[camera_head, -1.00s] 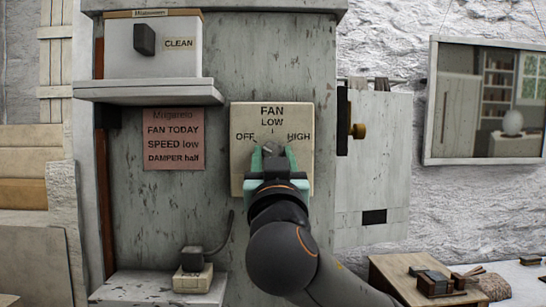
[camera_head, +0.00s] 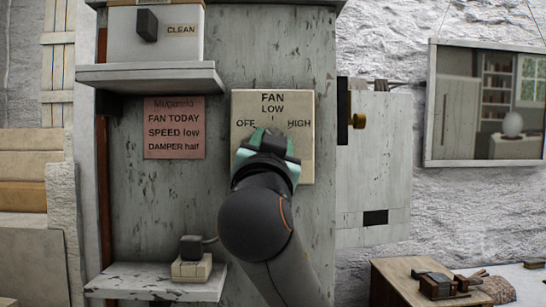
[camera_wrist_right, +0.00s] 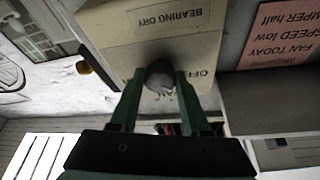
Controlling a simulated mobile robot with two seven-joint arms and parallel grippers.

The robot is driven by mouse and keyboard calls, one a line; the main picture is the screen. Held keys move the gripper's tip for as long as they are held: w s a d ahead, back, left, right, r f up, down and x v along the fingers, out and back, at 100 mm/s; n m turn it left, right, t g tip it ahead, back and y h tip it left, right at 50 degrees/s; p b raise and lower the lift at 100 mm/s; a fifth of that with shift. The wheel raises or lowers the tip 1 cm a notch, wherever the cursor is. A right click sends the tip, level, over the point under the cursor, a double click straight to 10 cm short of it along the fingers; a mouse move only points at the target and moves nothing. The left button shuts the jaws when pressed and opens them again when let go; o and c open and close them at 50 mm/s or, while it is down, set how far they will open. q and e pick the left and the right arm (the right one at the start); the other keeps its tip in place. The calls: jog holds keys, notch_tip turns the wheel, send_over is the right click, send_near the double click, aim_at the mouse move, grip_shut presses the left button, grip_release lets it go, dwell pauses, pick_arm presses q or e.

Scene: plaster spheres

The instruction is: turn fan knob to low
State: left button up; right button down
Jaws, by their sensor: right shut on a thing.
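The cream fan panel (camera_head: 305,170) is on the grey cabinet, marked OFF at left, LOW at top and HIGH at right. My right gripper (camera_head: 267,140) is in front of its middle and covers most of the knob. In the right wrist view my right gripper (camera_wrist_right: 157,85) has one green finger on each side of the round grey knob (camera_wrist_right: 159,74) and is shut on it. Which mark the knob points to is hidden. My left gripper is not in view.
A pink note (camera_head: 174,128) reads FAN TODAY, SPEED low, DAMPER half. A shelf (camera_head: 150,76) juts out above it. A lower shelf (camera_head: 140,283) bears a small block with a dark top (camera_head: 191,257). A brass knob (camera_head: 358,121) sticks out at right.

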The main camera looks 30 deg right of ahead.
jog(key=shift+w+a+r+m+g+h, duration=0.1)
jog(key=shift+m+g+h, duration=0.45)
jog(key=shift+m, duration=1.35)
jog(key=shift+s+m+g+h, duration=0.1)
jog(key=shift+m+g, duration=0.9)
jog(key=shift+m, duration=0.9)
jog(key=shift+w+a+r+m+g+h, duration=0.1)
jog(key=shift+m+g+h, duration=0.45)
jog(key=shift+m, duration=1.35)
jog(key=c, duration=0.8)
grip_release()
jog(key=shift+c, duration=0.2)
jog(key=o, duration=0.5)
jog(key=shift+d, duration=0.1)
